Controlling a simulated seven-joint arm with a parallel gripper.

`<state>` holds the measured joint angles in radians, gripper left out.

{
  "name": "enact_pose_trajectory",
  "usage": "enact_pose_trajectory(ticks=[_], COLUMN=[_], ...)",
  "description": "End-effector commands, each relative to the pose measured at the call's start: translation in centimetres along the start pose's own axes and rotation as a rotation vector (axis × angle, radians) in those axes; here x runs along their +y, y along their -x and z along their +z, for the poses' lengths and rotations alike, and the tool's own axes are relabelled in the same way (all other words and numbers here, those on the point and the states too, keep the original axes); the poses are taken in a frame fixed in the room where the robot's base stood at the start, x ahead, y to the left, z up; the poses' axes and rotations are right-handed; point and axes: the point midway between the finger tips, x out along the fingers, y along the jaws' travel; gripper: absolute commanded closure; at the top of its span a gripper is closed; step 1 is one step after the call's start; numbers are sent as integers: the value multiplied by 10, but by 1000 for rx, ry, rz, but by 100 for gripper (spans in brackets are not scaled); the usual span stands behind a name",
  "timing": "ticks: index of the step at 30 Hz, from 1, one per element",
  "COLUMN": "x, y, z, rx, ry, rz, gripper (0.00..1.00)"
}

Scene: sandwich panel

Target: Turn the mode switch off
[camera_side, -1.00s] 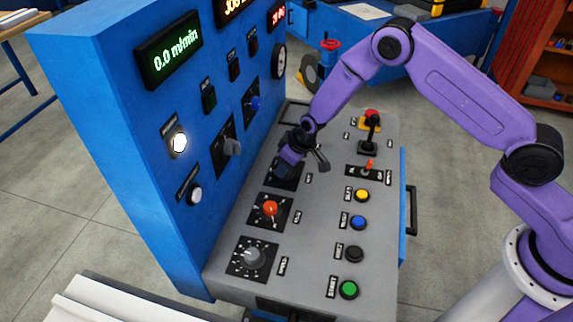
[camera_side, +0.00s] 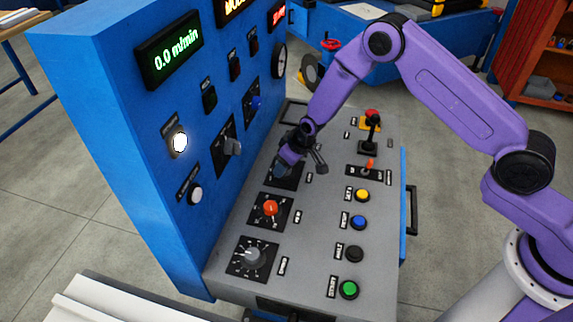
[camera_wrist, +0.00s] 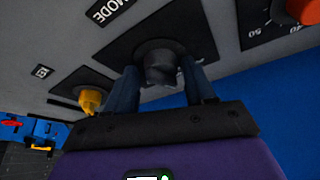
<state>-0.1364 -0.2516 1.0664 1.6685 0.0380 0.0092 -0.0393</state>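The mode switch (camera_wrist: 160,66) is a dark rotary knob on a black square plate, with a MODE label (camera_wrist: 108,10) beside it in the wrist view. My gripper (camera_wrist: 163,80) has its two blue-grey fingers on either side of this knob, close against it, and looks shut on it. In the side view my gripper (camera_side: 288,160) reaches down to the sloping grey console (camera_side: 318,225), above the orange-red knob. There the gripper hides most of the mode switch and its plate. The knob's pointer and the setting marks cannot be read.
An orange-red knob (camera_side: 270,208) and a grey dial (camera_side: 253,257) lie nearer on the console. Coloured buttons, a small orange-tipped lever (camera_side: 369,165) and a black joystick (camera_side: 372,130) stand to the right. A blue upright panel (camera_side: 110,130) rises close on the left.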

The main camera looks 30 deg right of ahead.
Motion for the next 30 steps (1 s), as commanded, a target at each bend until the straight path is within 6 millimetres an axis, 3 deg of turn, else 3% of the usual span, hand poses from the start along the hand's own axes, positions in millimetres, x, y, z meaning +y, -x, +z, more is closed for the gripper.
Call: enact_pose_trajectory(ticks=[14, 30], x=[-2, -1], y=[9, 90], z=[0, 0], rx=[-3, 0], ry=[3, 2], rz=[-1, -1], gripper=[37, 37])
